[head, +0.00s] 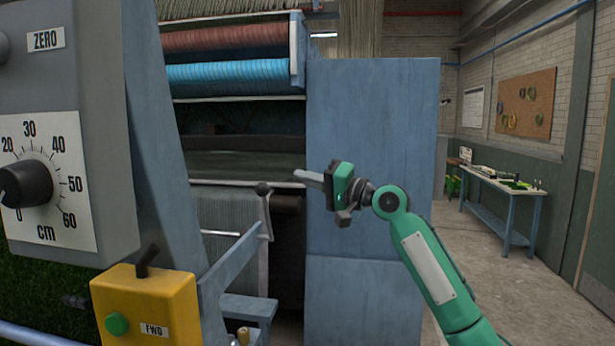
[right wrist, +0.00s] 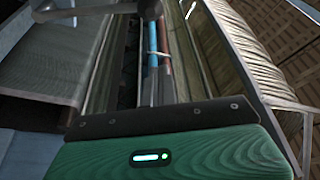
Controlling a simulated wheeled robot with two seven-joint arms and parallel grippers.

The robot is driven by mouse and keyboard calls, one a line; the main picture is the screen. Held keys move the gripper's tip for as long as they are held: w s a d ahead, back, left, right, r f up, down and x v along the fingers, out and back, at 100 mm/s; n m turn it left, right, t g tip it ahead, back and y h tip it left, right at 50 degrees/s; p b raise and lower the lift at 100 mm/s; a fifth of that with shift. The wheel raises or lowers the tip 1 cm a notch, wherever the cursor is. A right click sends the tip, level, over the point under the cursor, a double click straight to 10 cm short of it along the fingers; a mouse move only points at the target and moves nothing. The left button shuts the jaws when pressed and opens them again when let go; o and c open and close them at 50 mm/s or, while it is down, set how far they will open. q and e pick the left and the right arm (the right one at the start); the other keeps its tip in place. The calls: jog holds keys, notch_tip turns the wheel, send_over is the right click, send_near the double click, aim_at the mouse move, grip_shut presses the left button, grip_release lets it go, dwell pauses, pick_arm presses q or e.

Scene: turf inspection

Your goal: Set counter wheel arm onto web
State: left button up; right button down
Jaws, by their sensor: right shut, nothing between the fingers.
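What looks like the counter wheel arm (head: 265,215) is a thin grey lever with a dark ball knob on top, standing in front of the machine's opening. No wheel on it can be made out. The web (head: 222,212) appears as a grey ribbed sheet hanging behind and left of the lever. My right gripper (head: 298,175), green with grey fingers, is shut and empty. In the picture it is just above and right of the knob, apart from it. In the right wrist view, a dark rounded piece (right wrist: 150,9) shows at the top edge; I cannot tell if it is the knob. My left gripper is out of view.
A grey box with a cm dial (head: 45,180) and a yellow FWD box (head: 148,308) stand at the left. Red and blue rollers (head: 235,73) sit above the opening. A blue panel (head: 370,130) stands behind my right arm. Open floor and a bench (head: 500,185) lie right.

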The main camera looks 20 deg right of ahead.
aim_at(266, 212)
jog(key=r+p+x, duration=0.1)
jog(key=p+x, duration=0.3)
jog(key=x, duration=0.4)
jog(key=s+f, duration=0.1)
jog(key=s, duration=0.1)
jog(key=s+a+f+p, duration=0.1)
jog(key=f, duration=0.1)
jog(key=shift+s+a+f, duration=0.15)
jog(key=shift+s+a, duration=0.1)
jog(key=shift+s, duration=0.1)
jog(key=s+a+f+n+y+b, duration=0.2)
jog(key=s+a+f+n+b, duration=0.2)
jog(key=b, duration=0.7)
jog(key=s+n, duration=0.2)
jog(key=shift+s+f+n+g+y+b, duration=0.15)
jog(key=shift+f+n+g+y+b, duration=0.15)
jog(key=shift+n+g+b, duration=0.1)
jog(key=shift+a+f, duration=0.15)
